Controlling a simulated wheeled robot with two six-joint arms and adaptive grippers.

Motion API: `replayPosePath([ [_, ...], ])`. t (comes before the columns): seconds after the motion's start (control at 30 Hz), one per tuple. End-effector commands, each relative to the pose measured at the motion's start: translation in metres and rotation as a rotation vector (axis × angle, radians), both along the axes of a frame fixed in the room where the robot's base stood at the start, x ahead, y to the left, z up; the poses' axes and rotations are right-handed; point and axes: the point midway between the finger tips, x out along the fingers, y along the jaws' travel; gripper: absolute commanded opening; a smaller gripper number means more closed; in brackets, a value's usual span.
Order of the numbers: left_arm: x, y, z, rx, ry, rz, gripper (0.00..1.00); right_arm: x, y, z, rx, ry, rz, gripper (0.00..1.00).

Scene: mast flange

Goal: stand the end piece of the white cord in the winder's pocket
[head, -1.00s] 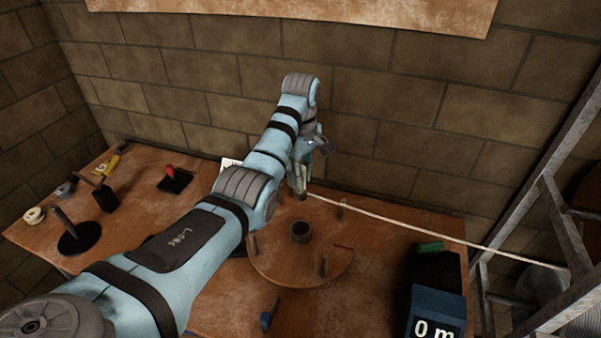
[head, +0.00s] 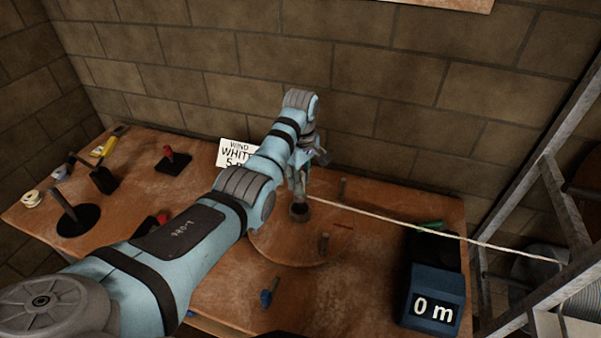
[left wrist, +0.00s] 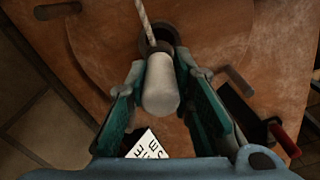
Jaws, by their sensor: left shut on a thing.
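The winder is a round brown wooden disc (head: 285,248) with upright pegs. Its pocket is a dark round cup (head: 300,213) at the middle, and the cup also shows in the left wrist view (left wrist: 176,42). My left gripper (head: 299,195) is right at the pocket, pointing down. It is shut on the pale end piece (left wrist: 161,88), which lies between its teal fingers in the left wrist view. The white cord (head: 400,223) runs from there to the right. I cannot tell whether the end piece's lower end is inside the cup. My right gripper is out of view.
A blue counter (head: 432,300) reading 0 m stands at the right of the bench. A peg (head: 324,245) rises from the disc near the gripper. A white sign (head: 235,153) stands behind my arm. A metal frame (head: 560,210) is at the right.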

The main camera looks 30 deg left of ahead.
Motion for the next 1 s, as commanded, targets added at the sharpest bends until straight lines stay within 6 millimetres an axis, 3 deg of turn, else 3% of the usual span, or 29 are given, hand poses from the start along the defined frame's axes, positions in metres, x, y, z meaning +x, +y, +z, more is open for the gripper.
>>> replayPosePath([
  [0.43,0.000,0.000,-0.054,0.000,0.001,0.000,0.00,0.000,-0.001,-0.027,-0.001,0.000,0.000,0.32],
  [0.87,0.000,0.000,-0.061,0.000,0.000,0.000,0.00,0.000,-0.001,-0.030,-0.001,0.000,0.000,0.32],
  [0.9,0.000,0.000,-0.061,0.000,0.000,0.000,0.23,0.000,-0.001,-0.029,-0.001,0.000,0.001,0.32],
  [1.0,0.000,0.000,-0.061,0.000,0.000,0.000,0.39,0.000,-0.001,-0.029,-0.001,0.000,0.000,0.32],
])
